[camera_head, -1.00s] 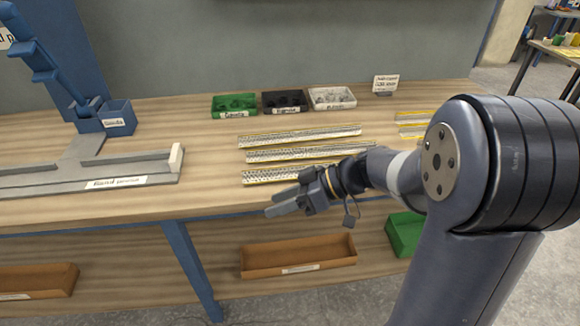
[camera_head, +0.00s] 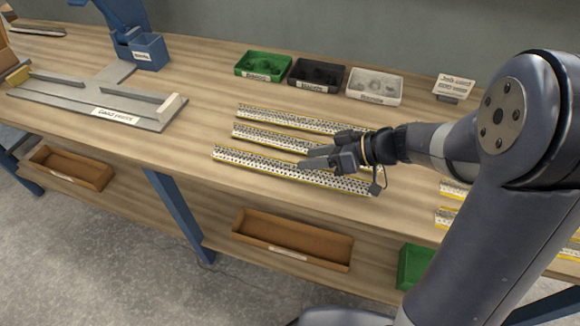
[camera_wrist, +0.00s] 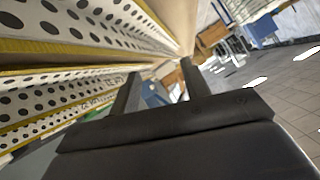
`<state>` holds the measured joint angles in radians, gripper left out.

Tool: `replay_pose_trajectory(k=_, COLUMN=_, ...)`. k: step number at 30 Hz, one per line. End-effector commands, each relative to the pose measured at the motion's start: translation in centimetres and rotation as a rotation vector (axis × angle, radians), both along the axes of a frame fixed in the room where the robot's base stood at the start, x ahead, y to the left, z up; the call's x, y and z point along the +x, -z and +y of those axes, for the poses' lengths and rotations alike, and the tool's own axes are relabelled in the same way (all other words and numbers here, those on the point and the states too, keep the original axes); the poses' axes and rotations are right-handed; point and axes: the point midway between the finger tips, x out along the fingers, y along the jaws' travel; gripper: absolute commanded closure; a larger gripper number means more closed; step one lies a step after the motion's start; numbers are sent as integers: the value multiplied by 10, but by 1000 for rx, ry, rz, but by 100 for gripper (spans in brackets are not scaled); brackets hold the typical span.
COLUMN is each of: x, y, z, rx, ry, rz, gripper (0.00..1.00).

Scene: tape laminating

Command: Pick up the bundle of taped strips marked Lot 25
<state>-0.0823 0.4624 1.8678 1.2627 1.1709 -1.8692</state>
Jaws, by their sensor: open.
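Three long bundles of perforated strips with yellow edges lie side by side in the middle of the bench: a back bundle (camera_head: 290,119), a middle bundle (camera_head: 272,138) and a front bundle (camera_head: 262,164). No Lot 25 marking can be read on any of them. My gripper (camera_head: 304,163) is open and empty, in front of the right part of the bundles and hiding some of them. In the wrist view my two fingers (camera_wrist: 162,92) stand apart, with perforated strips (camera_wrist: 60,62) close by on the left.
Green (camera_head: 263,65), black (camera_head: 316,75) and white (camera_head: 374,87) bins stand behind the bundles, with a small sign (camera_head: 454,86) to their right. A grey press fixture (camera_head: 85,103) is at left. More yellow-edged strips (camera_head: 452,190) lie at right, partly behind my arm.

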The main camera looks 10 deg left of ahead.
Motion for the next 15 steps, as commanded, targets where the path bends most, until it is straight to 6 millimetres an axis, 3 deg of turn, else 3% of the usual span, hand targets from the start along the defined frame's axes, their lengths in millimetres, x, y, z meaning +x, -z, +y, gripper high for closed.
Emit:
replay_pose_trajectory(k=9, x=1, y=23, z=36, rx=0, ry=-1, rz=3, gripper=55)
replay_pose_trajectory(k=15, x=2, y=26, z=39, rx=0, ry=1, rz=0, gripper=55)
